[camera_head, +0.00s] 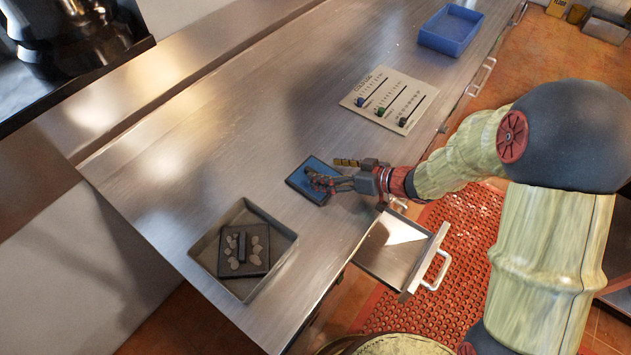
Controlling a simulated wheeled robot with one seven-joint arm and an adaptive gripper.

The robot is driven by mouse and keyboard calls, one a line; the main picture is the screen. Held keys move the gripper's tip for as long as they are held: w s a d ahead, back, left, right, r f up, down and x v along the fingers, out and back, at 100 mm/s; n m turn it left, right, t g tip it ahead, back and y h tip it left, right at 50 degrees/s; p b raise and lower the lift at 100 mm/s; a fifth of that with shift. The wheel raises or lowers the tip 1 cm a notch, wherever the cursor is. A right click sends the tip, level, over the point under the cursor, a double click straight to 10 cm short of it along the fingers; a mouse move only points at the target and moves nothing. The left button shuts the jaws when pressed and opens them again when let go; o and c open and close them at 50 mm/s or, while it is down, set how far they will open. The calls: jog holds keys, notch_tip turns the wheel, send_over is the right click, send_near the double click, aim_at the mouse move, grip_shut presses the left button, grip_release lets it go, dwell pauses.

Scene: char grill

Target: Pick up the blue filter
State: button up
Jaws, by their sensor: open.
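The blue filter (299,184) is a flat, dark-edged square with a blue face. It lies on the metal counter near the front edge, about mid-picture. My gripper (318,181) is open and reaches in from the right, with its fingers over the filter. The fingers and wrist hide part of the filter's right side. I cannot tell whether the fingers touch it.
A grey metal tray (206,245) holding a dark square plate (262,267) stands at the lower left. A panel with sliders (398,84) and a blue bin (441,43) lie farther back. An open drawer (394,263) juts out below the counter edge. The counter (215,135) left of the filter is clear.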

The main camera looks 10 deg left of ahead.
jog(key=shift+w+a+f, duration=0.15)
jog(key=shift+a+f, duration=0.15)
jog(key=shift+a, duration=0.25)
jog(key=shift+c, duration=0.7)
jog(key=shift+d, duration=0.1)
jog(key=c, duration=1.1)
jog(key=shift+c, duration=0.4)
jog(key=shift+r, duration=0.1)
